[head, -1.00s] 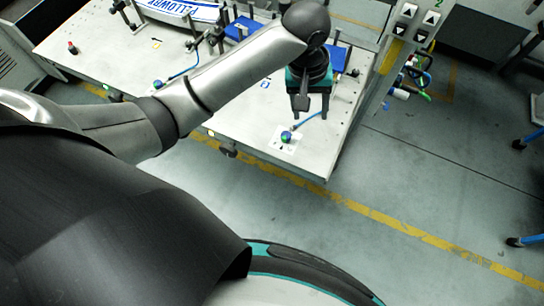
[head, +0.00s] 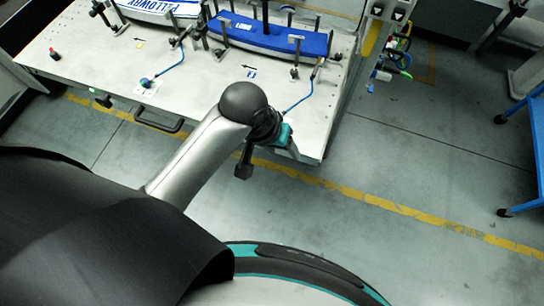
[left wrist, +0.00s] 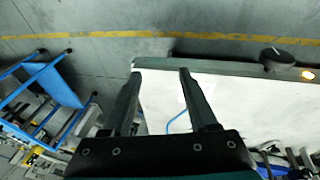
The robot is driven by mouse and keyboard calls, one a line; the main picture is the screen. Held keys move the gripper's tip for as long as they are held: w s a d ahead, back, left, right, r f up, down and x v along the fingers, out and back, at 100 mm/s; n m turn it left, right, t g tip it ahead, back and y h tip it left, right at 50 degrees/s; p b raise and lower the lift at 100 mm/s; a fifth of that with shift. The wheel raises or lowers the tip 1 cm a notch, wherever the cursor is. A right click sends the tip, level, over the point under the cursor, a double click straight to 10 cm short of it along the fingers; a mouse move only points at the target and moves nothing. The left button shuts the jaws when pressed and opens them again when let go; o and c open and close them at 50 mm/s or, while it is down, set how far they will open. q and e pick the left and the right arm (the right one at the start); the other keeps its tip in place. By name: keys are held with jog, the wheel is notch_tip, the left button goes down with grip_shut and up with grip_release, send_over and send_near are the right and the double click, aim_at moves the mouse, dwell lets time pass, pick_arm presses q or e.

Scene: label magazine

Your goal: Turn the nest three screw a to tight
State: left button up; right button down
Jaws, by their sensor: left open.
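The blue nest (head: 268,36) with black clamp posts stands at the back right of the table in the head view. I cannot tell which nest is number three, nor make out its screw a. My left gripper (head: 284,138) is over the table's front right corner, apart from the blue nest; the wrist hides part of it. In the left wrist view its two fingers (left wrist: 158,74) are apart with nothing between them, above the pale table top. My right gripper is in neither view.
The table (head: 205,85) carries another nest with a white-and-blue lettered part (head: 160,8), a blue-green knob (head: 146,82) and blue hoses. A black handle (head: 160,121) sticks out at the front edge. A blue cart (head: 530,120) stands at right; floor between is clear.

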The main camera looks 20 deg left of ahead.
pick_arm(q)
jog(key=shift+s+a+f+m, duration=0.3)
jog(key=shift+s+a+f, duration=0.4)
jog(key=shift+s+f, duration=0.15)
jog(key=shift+f, duration=0.1)
jog(key=s+a+f+y, duration=0.1)
jog(key=s+a+f, duration=0.2)
jog(key=f, duration=0.8)
jog(key=s+a+f+y, duration=0.1)
jog(key=s+a+f, duration=0.2)
jog(key=f, duration=0.8)
jog(key=s+a+f+m, duration=0.1)
jog(key=s+a+f, duration=0.1)
jog(key=s+f, duration=0.4)
jog(key=s+a+f+m+g+b, duration=0.1)
jog(key=s+f, duration=0.5)
jog(key=s, duration=0.8)
jog(key=shift+a+g+y, duration=0.3)
jog(key=shift+a, duration=0.05)
jog(key=shift+c, duration=0.7)
